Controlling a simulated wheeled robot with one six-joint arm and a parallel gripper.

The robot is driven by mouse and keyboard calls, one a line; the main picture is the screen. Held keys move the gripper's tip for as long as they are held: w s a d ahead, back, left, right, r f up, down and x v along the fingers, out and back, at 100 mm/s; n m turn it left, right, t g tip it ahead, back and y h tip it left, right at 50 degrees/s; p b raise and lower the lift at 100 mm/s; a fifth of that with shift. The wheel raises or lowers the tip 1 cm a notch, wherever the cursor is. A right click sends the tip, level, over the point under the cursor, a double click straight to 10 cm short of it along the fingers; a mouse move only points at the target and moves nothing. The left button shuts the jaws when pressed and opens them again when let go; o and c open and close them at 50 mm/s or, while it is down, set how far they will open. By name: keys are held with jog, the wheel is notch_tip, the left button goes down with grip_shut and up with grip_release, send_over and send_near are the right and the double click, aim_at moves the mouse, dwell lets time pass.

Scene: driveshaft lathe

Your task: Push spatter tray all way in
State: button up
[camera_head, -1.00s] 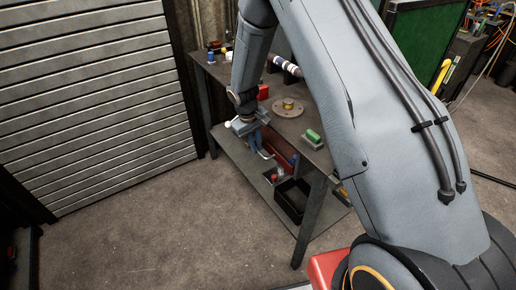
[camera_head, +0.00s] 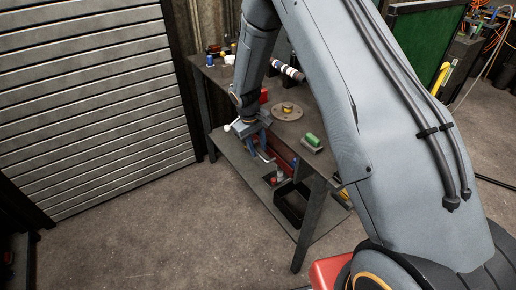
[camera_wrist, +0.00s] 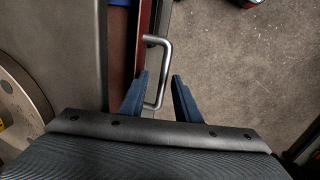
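The spatter tray is a dark red tray under the bench top. It shows as a narrow red strip in the head view (camera_head: 283,151) and beside the table edge in the wrist view (camera_wrist: 145,30). Its bright metal U-shaped handle (camera_wrist: 166,62) sticks out from the front. My gripper (camera_wrist: 158,78) is open, with one blue finger on each side of the handle's lower part. I cannot tell whether a finger touches it. In the head view my gripper (camera_head: 263,152) is at the bench's front edge. My arm hides part of the tray.
The bench top (camera_head: 305,120) carries a round flange (camera_head: 287,110), a green-topped brush (camera_head: 312,141) and small items at the back. A black bin (camera_head: 291,203) stands on the lower shelf. The floor in front (camera_head: 170,235) is clear. A slatted shutter (camera_head: 90,110) stands at the left.

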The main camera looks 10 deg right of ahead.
notch_tip(320, 180, up, 7)
jog(key=a+b, duration=0.1)
jog(key=shift+s+a+r, duration=0.15)
jog(key=shift+s, duration=0.15)
dwell(0.4)
